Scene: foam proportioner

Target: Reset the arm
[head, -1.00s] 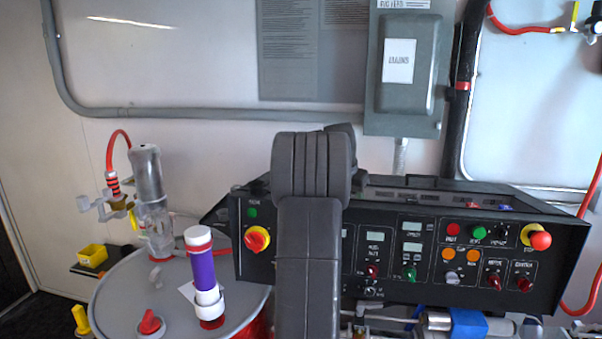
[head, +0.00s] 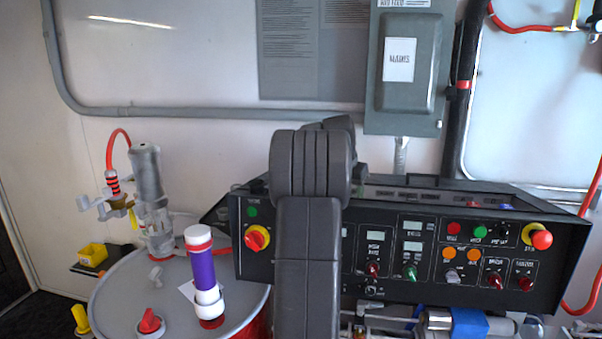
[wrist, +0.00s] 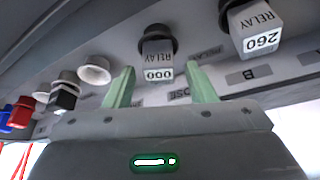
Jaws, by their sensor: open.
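My arm (head: 308,250) rises in the middle of the head view and covers part of the black control panel (head: 440,285). My gripper does not show in the head view. In the wrist view my gripper (wrist: 158,88) has its two pale green fingers apart, with nothing between them. A relay block marked 000 (wrist: 158,60) shows beyond and between the fingertips; I cannot tell how far away it is. A second relay block marked 260 (wrist: 253,30) is up to the right.
A drum (head: 115,290) at the left bears a purple cylinder (head: 201,268) with white ends. A grey box (head: 408,65) is on the wall above the panel. Red, blue and black connectors (wrist: 62,97) show at the left in the wrist view.

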